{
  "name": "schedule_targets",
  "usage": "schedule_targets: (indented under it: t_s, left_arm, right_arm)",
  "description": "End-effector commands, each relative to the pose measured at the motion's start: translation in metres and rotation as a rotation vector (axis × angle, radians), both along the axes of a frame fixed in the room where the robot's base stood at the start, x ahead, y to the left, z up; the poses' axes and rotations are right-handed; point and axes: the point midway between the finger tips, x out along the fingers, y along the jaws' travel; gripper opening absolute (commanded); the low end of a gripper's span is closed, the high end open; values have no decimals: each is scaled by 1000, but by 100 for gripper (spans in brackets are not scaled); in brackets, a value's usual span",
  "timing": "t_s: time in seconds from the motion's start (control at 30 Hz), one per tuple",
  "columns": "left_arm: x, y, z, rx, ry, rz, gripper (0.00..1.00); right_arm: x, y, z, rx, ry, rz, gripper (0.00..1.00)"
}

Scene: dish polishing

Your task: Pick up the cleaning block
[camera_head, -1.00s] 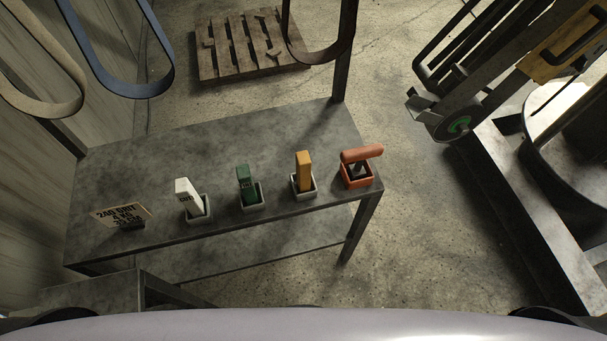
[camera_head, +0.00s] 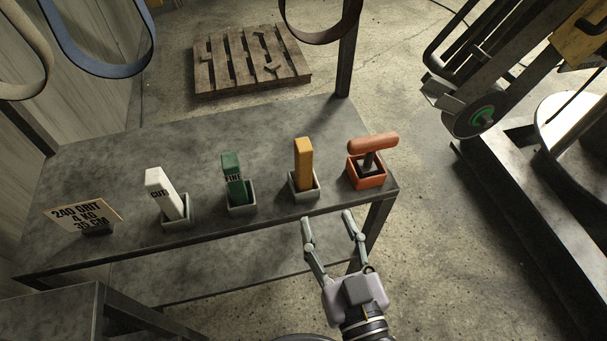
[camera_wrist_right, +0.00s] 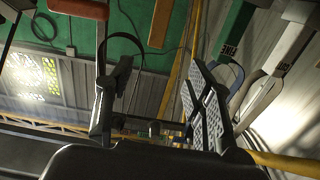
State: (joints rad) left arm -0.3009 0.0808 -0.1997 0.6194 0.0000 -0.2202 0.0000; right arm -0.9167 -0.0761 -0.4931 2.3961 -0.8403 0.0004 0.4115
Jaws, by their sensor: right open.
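Several items stand in a row on the grey table: a white bar marked CUT (camera_head: 159,190), a green bar marked FINE (camera_head: 232,175), an orange-yellow bar (camera_head: 303,161) and a red-handled tool (camera_head: 372,143). No label names the cleaning block, so I cannot tell which it is. Each bar stands in a small pale holder; the tool stands in a red box (camera_head: 366,178). My right gripper (camera_head: 327,217) is open and empty, by the table's front edge, below the orange-yellow bar and the red box. In the right wrist view, the fingers (camera_wrist_right: 158,66) are apart. My left gripper is out of view.
The table (camera_head: 120,160) has clear room behind the row. A sign reading 240 GRIT (camera_head: 82,214) stands at its left end. Belts (camera_head: 100,72) hang above. A wooden pallet (camera_head: 250,62) lies on the floor behind. A machine with a wheel (camera_head: 478,116) stands at right.

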Motion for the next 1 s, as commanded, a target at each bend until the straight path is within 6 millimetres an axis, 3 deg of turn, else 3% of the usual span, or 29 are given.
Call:
schedule_targets:
  t_s: [0.17,0.7,1.0]
  left_arm:
    - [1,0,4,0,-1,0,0]
    - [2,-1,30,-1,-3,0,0]
    - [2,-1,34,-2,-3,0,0]
  right_arm:
    - [11,0,10,3,-19,-5,48]
    - [101,24,10,2,-17,-5,48]
    - [124,30,6,2,-14,-6,48]
